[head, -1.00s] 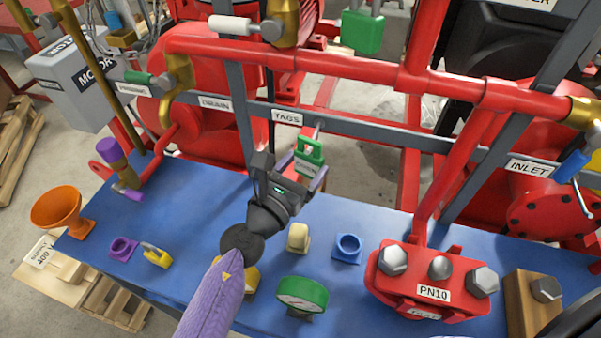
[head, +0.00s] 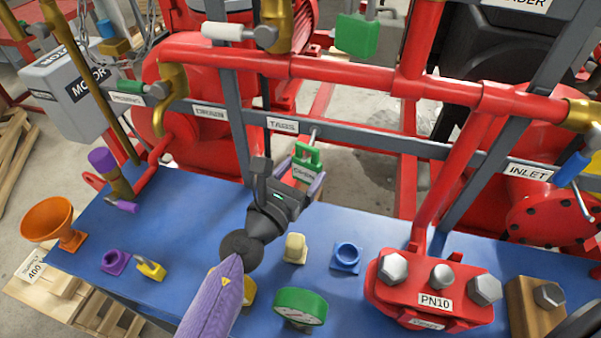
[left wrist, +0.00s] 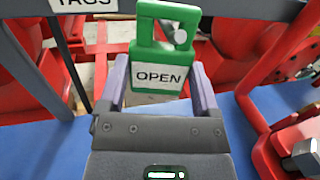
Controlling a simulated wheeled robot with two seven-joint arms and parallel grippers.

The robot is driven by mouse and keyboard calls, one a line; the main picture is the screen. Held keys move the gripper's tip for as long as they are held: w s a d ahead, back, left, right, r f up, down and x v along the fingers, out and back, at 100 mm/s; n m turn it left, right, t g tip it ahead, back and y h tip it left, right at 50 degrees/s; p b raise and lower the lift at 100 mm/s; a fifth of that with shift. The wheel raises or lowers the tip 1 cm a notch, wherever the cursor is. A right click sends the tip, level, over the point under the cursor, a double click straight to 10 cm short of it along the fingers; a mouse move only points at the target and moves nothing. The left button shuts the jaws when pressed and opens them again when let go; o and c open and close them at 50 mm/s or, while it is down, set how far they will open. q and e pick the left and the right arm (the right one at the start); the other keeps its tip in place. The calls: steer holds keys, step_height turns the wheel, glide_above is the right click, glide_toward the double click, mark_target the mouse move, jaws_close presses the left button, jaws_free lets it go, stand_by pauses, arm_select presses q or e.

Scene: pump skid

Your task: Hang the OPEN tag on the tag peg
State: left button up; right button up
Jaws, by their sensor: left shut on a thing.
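The green OPEN tag (head: 304,166) has a white label and a slot near its top. My left gripper (head: 309,185) is shut on its lower part and holds it upright just below the TAGS label (head: 283,125). In the left wrist view the tag (left wrist: 160,76) sits between the two purple fingers (left wrist: 158,85). The grey tag peg (head: 313,136) sticks out from the rail beside the TAGS label. Its end (left wrist: 180,36) shows in the tag's slot in the left wrist view; whether the tag rests on it I cannot tell. My right gripper is not in view.
The blue bench (head: 190,225) carries a green gauge (head: 300,306), a blue ring (head: 346,257), a yellow padlock (head: 150,268), an orange funnel (head: 47,219) and a red PN10 flange (head: 430,290). Red pipes (head: 340,75) cross above the tag.

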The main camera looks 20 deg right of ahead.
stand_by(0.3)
arm_select(q)
steer(key=o, duration=1)
steer(key=shift+o, duration=0.2)
steer(key=p+v, duration=0.1)
steer(key=v, duration=0.9)
